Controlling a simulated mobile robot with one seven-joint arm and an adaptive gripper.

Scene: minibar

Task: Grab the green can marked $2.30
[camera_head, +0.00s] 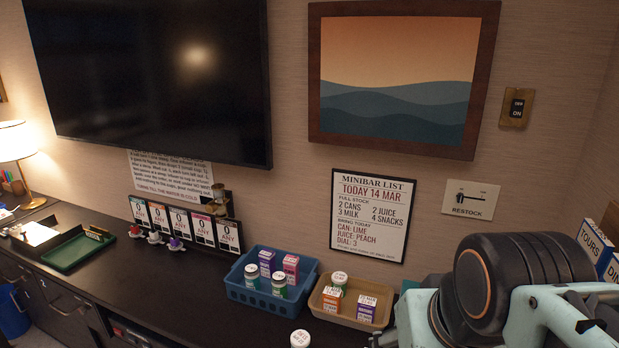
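Several small cans with pale marked lids stand on the dark counter. Two green-and-white cans, one at the left (251,277) and one at the front (279,286), stand in the blue basket (246,297). Another can with a pale lid and green on its side (339,280) stands in the tan tray (345,320), behind an orange carton (331,299). A further lid with reddish marks (300,339) shows at the bottom edge, its body cut off. The prices are too small to read, so I cannot tell which can is $2.30. My gripper is not in view; only my arm shows at right.
Purple (267,262) and pink (291,267) cartons share the blue basket; a purple carton (366,309) is in the tan tray. A card rack (187,224) stands left of the basket, a green tray (76,249) farther left.

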